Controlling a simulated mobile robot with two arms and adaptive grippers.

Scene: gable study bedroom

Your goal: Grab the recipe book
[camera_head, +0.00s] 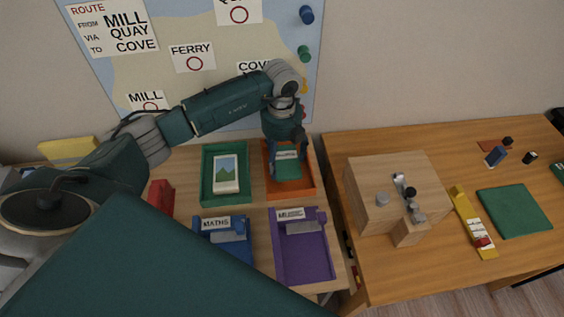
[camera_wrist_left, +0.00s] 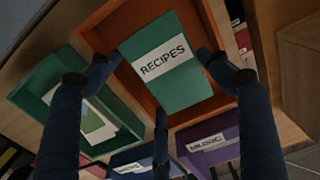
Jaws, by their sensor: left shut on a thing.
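The recipe book (camera_head: 288,170) is green with a white label, and the left wrist view shows "RECIPES" on its cover (camera_wrist_left: 182,92). It is in or just over the orange tray (camera_head: 269,187); I cannot tell whether it is lifted clear of the bottom. My left gripper (camera_head: 286,147) reaches down over the tray from the back. Its fingers (camera_wrist_left: 160,62) are shut on the book, one at each side, with a third finger below the label. The fingers hide part of the book's edges. My right gripper is not in view.
A green tray (camera_head: 207,180) with a picture card stands left of the orange one. Blue (camera_head: 236,256) and purple (camera_head: 303,257) trays stand in front. To the right, a wooden box (camera_head: 372,207), yellow strip (camera_head: 461,212) and green mat (camera_head: 514,210) lie on the desk. A map board stands behind.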

